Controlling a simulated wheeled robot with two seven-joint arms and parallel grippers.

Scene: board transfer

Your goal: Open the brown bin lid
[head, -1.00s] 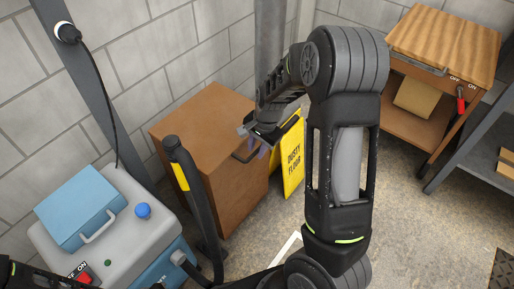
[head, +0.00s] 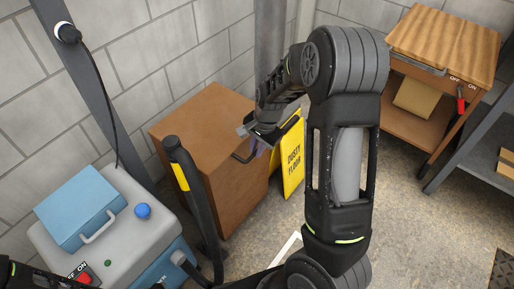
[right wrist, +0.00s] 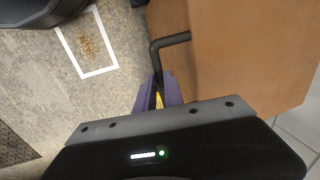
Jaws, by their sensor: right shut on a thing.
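The brown bin (head: 200,130) stands against the block wall in the head view, and its flat lid lies level on top, looking closed. A dark bent handle (head: 241,157) sticks out at its front top edge. My right gripper (head: 257,148) is at this handle, partly hidden by its own wrist. In the right wrist view, the purple fingers (right wrist: 159,93) are shut on the lower end of the black handle (right wrist: 158,57), beside the bin's brown face (right wrist: 240,55). My left gripper is not in view.
A yellow floor sign (head: 292,160) stands right of the bin. A grey machine (head: 130,225) with a blue case (head: 80,205) and a black post with a yellow band (head: 181,178) are at the left. A wooden workbench (head: 445,40) stands at the back right.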

